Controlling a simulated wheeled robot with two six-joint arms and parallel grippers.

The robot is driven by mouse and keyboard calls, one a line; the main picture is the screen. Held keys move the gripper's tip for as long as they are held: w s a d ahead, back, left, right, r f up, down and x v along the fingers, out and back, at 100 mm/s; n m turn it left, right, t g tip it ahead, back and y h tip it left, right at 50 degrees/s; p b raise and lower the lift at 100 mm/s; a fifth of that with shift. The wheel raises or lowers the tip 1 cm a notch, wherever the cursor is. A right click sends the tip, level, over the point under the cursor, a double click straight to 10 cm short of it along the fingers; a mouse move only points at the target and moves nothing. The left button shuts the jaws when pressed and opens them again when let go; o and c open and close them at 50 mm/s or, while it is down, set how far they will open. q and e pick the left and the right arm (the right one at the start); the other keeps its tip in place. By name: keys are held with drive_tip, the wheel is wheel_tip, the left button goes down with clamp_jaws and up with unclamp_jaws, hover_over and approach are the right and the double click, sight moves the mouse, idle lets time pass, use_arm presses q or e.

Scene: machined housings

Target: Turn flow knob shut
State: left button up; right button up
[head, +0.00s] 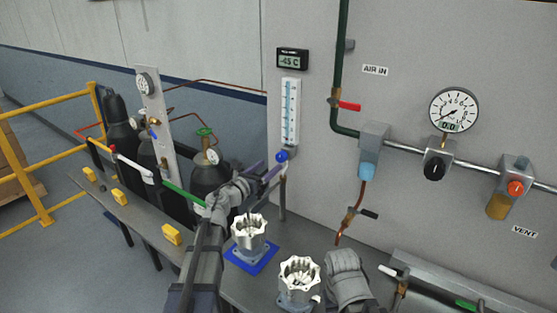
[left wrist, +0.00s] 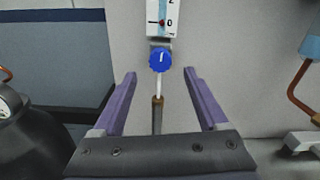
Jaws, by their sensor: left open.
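The flow knob is a round blue knob (head: 281,156) with a white mark, below the white scaled flow tube (head: 290,112) on the grey wall panel. In the left wrist view the blue knob (left wrist: 159,60) sits between and beyond my left gripper's fingertips, its white mark close to upright. The red float (left wrist: 161,22) in the tube is near the 0 line. My left gripper (head: 276,171) is open, with purple fingers apart on either side of the knob; I cannot tell whether either touches it. My right gripper is not clearly in view.
Two silver machined housings (head: 248,232) stand on the bench, one on a blue pad (head: 252,259). Dark gas cylinders (head: 210,180) stand at left behind the bench. A red-handled valve (head: 349,105) and a pressure gauge (head: 454,111) are on the panel at right.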

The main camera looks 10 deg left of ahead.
sight(279, 158)
use_arm(q)
drive_tip(key=x, duration=0.6)
drive_tip(key=shift+w+d, duration=0.15)
drive_tip(key=shift+w, duration=0.2)
clamp_jaws()
